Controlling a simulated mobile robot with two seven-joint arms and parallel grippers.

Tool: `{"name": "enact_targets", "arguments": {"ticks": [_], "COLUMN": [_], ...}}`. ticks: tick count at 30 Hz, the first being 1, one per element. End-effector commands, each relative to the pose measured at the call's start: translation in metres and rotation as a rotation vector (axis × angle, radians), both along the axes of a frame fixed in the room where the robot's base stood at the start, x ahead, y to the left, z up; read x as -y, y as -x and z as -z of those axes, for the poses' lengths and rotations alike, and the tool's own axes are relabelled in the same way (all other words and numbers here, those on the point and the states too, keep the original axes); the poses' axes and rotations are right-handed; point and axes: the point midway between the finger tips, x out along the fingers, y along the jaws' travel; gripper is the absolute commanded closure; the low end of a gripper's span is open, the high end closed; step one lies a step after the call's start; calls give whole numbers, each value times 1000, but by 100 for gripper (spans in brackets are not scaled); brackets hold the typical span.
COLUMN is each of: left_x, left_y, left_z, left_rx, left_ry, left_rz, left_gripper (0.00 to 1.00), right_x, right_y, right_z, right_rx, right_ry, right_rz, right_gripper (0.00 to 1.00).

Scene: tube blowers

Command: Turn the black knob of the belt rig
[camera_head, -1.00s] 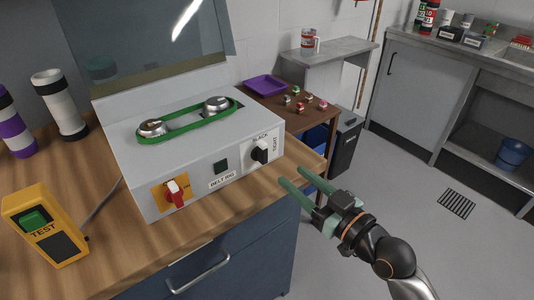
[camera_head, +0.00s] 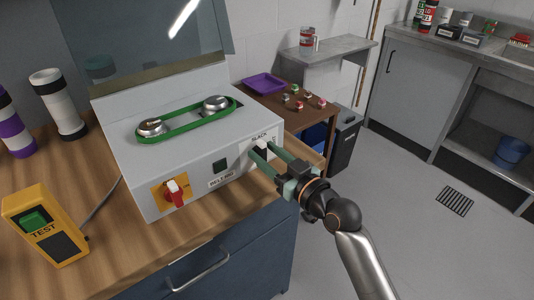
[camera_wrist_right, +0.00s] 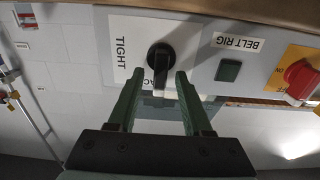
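The belt rig (camera_head: 190,167) is a light grey box on the wooden bench, with a green belt (camera_head: 187,124) around two metal pulleys on top. Its black knob (camera_wrist_right: 160,58) shows in the right wrist view, by the labels TIGHT and a partly covered one. My right gripper (camera_wrist_right: 156,82) is open, its green fingertips apart on either side of the knob's pointer. I cannot tell whether they touch it. In the head view my right gripper (camera_head: 257,153) is at the right of the front panel and hides the knob. My left gripper is not in view.
A red switch (camera_head: 175,193) on a yellow plate and a dark green square button (camera_head: 219,165) are on the same panel. A yellow TEST box (camera_head: 45,228) stands at the left. A side table with a purple tray (camera_head: 265,84) is behind. The floor at right is clear.

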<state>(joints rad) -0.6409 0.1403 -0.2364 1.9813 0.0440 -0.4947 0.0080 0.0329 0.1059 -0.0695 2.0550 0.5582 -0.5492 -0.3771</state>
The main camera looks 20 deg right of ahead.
Motion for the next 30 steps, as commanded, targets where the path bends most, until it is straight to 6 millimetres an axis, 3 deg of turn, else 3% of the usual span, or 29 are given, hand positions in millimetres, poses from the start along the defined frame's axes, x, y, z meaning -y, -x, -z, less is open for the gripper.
{"name": "enact_targets", "arguments": {"ticks": [2, 13, 30], "left_x": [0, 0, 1], "left_y": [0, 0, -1], "left_z": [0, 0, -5], "left_rx": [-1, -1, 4], "left_ry": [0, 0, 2], "left_rz": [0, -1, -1], "left_gripper": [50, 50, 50], "right_x": [0, 0, 1], "right_y": [0, 0, 0], "right_z": [0, 0, 0], "right_rx": [0, 0, -10], "right_ry": [0, 0, -21], "right_rz": [0, 0, 0], "right_gripper": [59, 100, 100]}}
